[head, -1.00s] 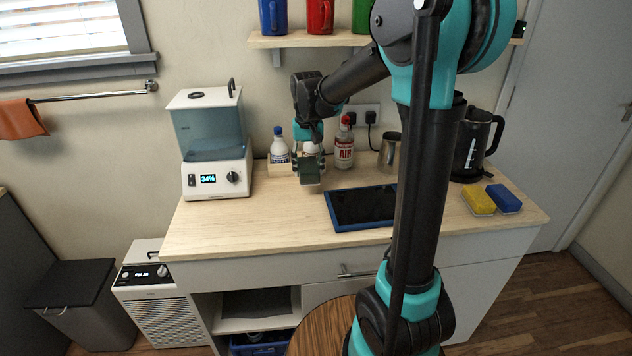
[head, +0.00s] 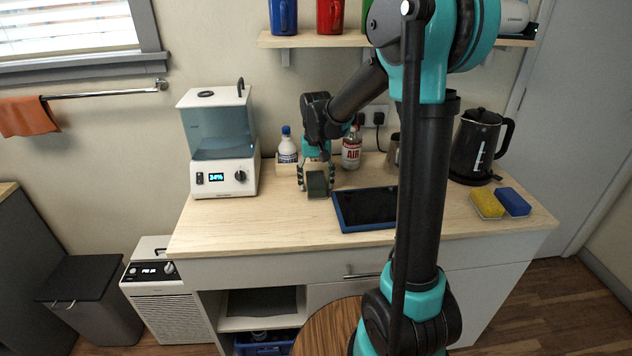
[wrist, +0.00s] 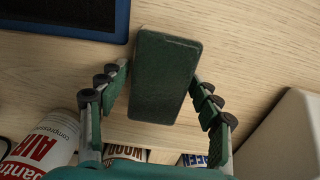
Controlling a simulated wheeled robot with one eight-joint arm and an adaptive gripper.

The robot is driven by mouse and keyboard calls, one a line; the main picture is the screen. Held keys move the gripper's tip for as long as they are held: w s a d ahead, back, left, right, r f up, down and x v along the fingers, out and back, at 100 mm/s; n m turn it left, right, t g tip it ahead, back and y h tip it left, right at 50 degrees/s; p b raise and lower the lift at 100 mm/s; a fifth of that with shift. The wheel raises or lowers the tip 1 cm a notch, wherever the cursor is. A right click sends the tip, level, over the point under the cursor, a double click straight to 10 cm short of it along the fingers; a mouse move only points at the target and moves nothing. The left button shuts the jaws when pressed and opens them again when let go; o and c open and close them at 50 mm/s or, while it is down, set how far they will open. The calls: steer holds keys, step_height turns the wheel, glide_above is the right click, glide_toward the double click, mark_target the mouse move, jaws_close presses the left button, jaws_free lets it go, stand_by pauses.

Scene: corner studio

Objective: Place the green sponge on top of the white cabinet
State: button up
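The green sponge (head: 318,184) is a dark green block on the light wood top of the white cabinet (head: 262,222), left of the tablet. In the wrist view the sponge (wrist: 166,76) lies between my gripper's fingers (wrist: 160,75). A thin strip of wood shows between the left finger and the sponge; the right fingertip is very close to it, and contact is unclear. My gripper (head: 316,176) points down around the sponge in the head view, its fingers spread to either side. The sponge's underside is hidden.
A blue-framed tablet (head: 367,208) lies right of the sponge. Behind are a white bottle (head: 287,150) and an AIR bottle (head: 351,152). A white appliance (head: 222,145) stands left. A kettle (head: 473,150) and yellow (head: 487,203) and blue (head: 513,202) sponges are right. The front left top is clear.

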mark_target(316, 179)
stand_by(0.3)
step_height(316, 179, up, 12)
steer(key=shift+r, duration=0.15)
stand_by(0.4)
steer(key=shift+c, duration=0.4)
stand_by(0.8)
